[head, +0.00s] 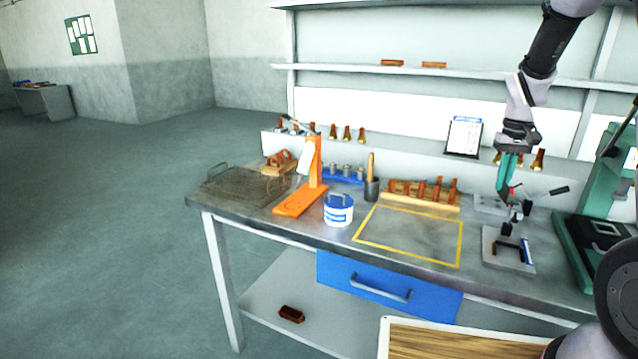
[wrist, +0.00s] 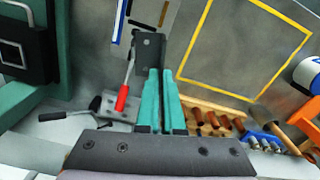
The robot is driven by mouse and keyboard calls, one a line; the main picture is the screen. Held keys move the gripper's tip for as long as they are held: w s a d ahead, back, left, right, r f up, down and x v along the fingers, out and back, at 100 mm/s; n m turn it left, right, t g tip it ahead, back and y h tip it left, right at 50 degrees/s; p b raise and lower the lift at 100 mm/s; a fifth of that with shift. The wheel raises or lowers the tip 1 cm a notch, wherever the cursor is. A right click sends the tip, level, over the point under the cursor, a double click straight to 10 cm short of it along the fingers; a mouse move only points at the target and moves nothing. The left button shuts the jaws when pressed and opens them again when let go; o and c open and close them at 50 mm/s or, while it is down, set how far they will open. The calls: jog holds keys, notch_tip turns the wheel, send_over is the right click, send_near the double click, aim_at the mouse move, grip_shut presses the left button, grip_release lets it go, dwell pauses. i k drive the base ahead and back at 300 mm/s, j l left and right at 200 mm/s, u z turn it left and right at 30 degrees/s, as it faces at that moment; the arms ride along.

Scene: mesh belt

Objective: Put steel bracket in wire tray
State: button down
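My gripper (head: 506,190) is over the right part of the workbench, pointing down. In the wrist view its two teal fingers (wrist: 160,74) are close together. The steel bracket (wrist: 148,48), a dark plate with a hole, is at the fingertips and extends past them, lined up with the fingers. The fingers appear closed on it; they hide part of it. In the head view the bracket is hard to separate from the dark clamp parts beneath the gripper. The wire tray (head: 226,190), a low mesh tray with raised handles, lies at the bench's far left end, well away from my gripper.
A toggle clamp with a red grip (wrist: 122,97) stands close beside the fingers. A fixture plate (head: 497,256) and a green press (head: 578,240) are nearby. An orange stand (head: 300,200), white-blue tub (head: 339,212) and wooden rack (head: 420,200) lie between gripper and tray. The yellow-outlined area (head: 408,240) is bare.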

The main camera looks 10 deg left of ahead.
aim_at(246, 189)
jog(key=j+u, duration=0.15)
jog(key=j, duration=0.4)
jog(key=i+j+u, duration=0.15)
jog(key=j, duration=0.35)
jog(key=i+j+u, duration=0.1)
jog(key=j, duration=0.45)
jog(key=i+j+u, duration=0.2)
jog(key=i, duration=0.15)
jog(key=i+u, duration=0.15)
jog(key=i, duration=0.2)
